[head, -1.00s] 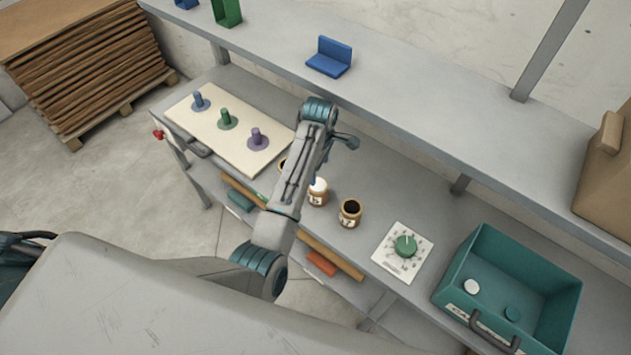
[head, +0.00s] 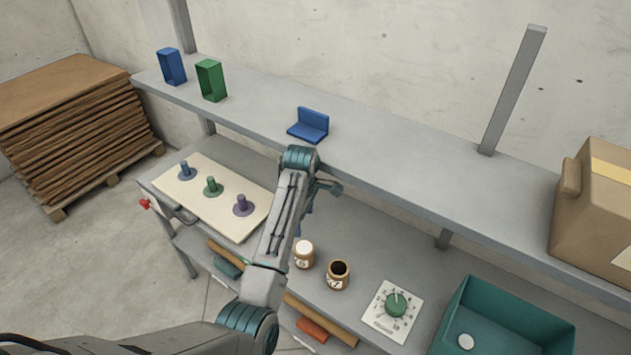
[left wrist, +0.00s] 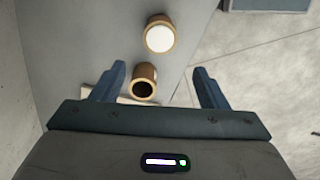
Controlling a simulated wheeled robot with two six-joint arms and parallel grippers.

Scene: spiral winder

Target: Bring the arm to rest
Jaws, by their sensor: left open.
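My left arm reaches over the workbench (head: 372,232) in the head view, and its gripper is mostly hidden behind the wrist. In the left wrist view my left gripper (left wrist: 158,88) is open, its two blue fingers wide apart with nothing held. An open brown jar (left wrist: 143,80) shows between the fingers in that picture, beyond them. A white-topped jar (left wrist: 160,36) shows farther up. In the head view the white-topped jar (head: 303,255) and the open dark jar (head: 338,275) stand on the bench, right of my forearm. My right gripper is not in view.
A raised shelf (head: 400,160) runs above the bench, carrying a blue bracket (head: 309,126), green and blue holders (head: 211,80) and a cardboard box (head: 600,215). A pegged board (head: 220,215) lies left, a dial plate (head: 393,310) and teal bin (head: 510,320) right.

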